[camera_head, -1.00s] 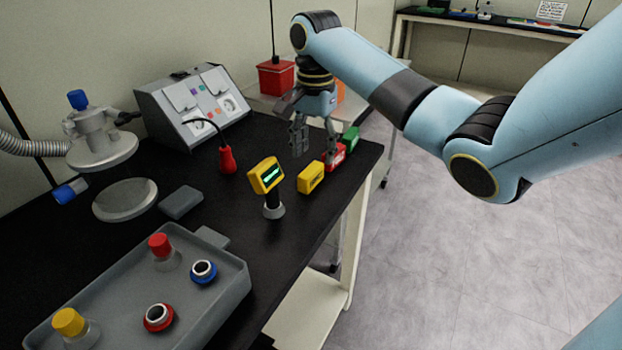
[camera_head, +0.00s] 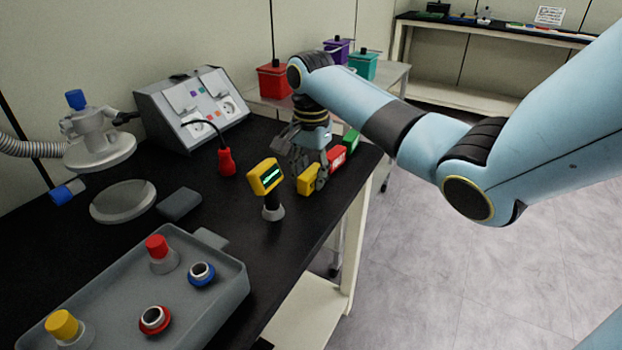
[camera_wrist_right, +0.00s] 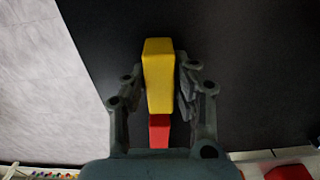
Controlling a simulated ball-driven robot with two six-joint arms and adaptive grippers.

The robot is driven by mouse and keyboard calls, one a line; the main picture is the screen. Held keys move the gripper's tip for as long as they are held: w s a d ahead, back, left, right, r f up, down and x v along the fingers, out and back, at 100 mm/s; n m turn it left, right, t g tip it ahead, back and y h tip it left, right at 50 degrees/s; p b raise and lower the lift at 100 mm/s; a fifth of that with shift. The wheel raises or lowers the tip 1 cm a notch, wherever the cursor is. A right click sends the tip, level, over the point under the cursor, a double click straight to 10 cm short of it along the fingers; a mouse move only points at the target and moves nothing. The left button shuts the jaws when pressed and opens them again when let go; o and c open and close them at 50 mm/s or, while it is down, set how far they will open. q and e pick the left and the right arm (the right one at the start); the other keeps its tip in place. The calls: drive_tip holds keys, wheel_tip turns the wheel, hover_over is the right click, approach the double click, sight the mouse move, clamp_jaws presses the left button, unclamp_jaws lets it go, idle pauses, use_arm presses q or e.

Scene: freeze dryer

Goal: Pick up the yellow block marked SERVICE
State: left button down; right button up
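The yellow block (camera_head: 307,182) lies on the black bench top near its right edge, at the near end of a row of coloured blocks. It shows upright in the middle of the right wrist view (camera_wrist_right: 158,75). No marking on it can be read. My right gripper (camera_head: 307,174) is lowered over it, with a finger on either side in the right wrist view (camera_wrist_right: 161,83). The fingers look open, with narrow gaps to the block. The gripper partly hides the block in the head view. My left gripper is not in view.
A red block (camera_head: 337,156) and a green block (camera_head: 351,140) stand behind the yellow one. A yellow handheld meter (camera_head: 266,178) on a grey foot is close to its left. A red-handled tool (camera_head: 226,162) and a grey tray (camera_head: 236,284) are farther left.

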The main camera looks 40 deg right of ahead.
clamp_jaws()
drive_tip(key=shift+r, duration=0.15)
